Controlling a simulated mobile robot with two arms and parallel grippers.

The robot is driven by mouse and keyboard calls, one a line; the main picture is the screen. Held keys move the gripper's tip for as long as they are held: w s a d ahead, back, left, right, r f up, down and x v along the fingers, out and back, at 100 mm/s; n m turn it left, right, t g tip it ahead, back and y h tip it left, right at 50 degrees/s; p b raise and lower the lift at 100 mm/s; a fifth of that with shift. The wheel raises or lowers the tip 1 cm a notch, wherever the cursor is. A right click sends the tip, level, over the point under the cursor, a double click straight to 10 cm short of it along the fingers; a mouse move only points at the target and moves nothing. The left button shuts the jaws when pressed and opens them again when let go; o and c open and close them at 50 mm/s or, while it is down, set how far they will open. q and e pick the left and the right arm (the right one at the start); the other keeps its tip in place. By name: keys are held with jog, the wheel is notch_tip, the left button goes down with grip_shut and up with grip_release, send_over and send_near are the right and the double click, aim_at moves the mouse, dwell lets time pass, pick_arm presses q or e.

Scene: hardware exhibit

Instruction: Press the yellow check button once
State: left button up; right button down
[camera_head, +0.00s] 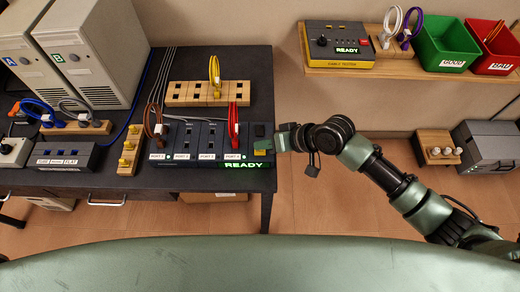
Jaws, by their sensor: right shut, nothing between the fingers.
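The yellow check button (261,152) shows as a small yellow patch at the right end of the dark port panel (196,143), just above the lit green READY display (243,165). My right gripper (275,142) is shut and empty at the panel's right end, close beside the yellow patch. Its arm comes in from the right. I cannot tell whether the fingertips touch the button, and they may cover part of it. My left gripper is not in view.
Brown and red cables (234,120) stand in the panel ports. A wooden block (208,94) with a yellow cable stands behind. Two computer towers (96,50) fill the left back. A cable tester (338,47) and green and red bins (447,45) are on a shelf at right.

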aim_at(263, 153)
jog(key=shift+f, duration=0.15)
jog(key=shift+f, duration=0.25)
jog(key=shift+f, duration=0.45)
dwell(0.7)
jog(key=shift+r+p, duration=0.8)
jog(key=shift+r, duration=0.05)
notch_tip(263, 153, up, 5)
jog(key=p, duration=0.5)
jog(key=shift+r, duration=0.1)
